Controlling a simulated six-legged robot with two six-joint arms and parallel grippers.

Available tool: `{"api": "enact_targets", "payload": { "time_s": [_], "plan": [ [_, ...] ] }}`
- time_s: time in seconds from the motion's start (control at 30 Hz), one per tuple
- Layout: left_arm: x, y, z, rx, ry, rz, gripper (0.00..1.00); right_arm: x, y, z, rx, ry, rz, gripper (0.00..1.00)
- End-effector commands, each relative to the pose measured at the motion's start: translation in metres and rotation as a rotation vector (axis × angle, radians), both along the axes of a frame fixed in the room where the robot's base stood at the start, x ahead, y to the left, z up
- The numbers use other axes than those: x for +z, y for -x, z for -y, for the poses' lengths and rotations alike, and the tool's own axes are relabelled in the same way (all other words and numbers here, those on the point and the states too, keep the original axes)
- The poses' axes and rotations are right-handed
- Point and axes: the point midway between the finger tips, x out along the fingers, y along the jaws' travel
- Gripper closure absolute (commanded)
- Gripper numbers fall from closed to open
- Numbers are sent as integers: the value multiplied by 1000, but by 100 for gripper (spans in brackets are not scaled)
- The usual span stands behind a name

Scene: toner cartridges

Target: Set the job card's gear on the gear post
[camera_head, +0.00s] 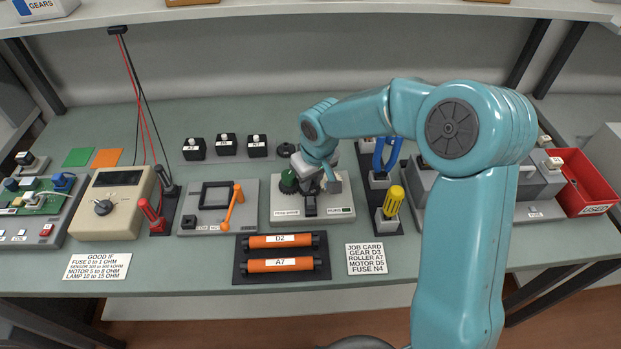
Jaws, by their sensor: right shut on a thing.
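The job card (367,259) lies at the front of the bench and reads gear D3, roller A7, motor D5, fuse N4. A dark green round gear (288,183) is at the left of a light grey labelled base (286,213). My right gripper (309,184) is low over this base, shut on the gear. The gripper hides part of the gear and its tag, and the gear post cannot be made out beneath it. I cannot tell whether the gear touches the base. My left gripper is not in view.
Two orange rollers, D2 (279,241) and A7 (280,264), lie in a dark tray in front. Black tagged blocks (226,145) stand behind. A yellow-handled tool (393,201) stands close right of the base. A red bin (584,185) is far right.

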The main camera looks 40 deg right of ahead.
Motion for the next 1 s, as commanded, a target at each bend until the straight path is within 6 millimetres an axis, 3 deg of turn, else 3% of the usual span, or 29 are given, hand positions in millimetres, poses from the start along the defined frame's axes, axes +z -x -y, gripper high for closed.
{"api": "enact_targets", "payload": {
  "time_s": [0.73,0.77,0.8,0.83,1.0],
  "plan": [
    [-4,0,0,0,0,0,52,-2,0,0,0,0,1,100],
    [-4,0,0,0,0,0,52,-2,0,0,0,0,1,69],
    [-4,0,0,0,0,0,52,-2,0,0,0,0,1,56],
    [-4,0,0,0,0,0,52,-2,0,0,0,0,1,49],
    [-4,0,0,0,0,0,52,-2,0,0,0,0,1,49]
  ]
}}
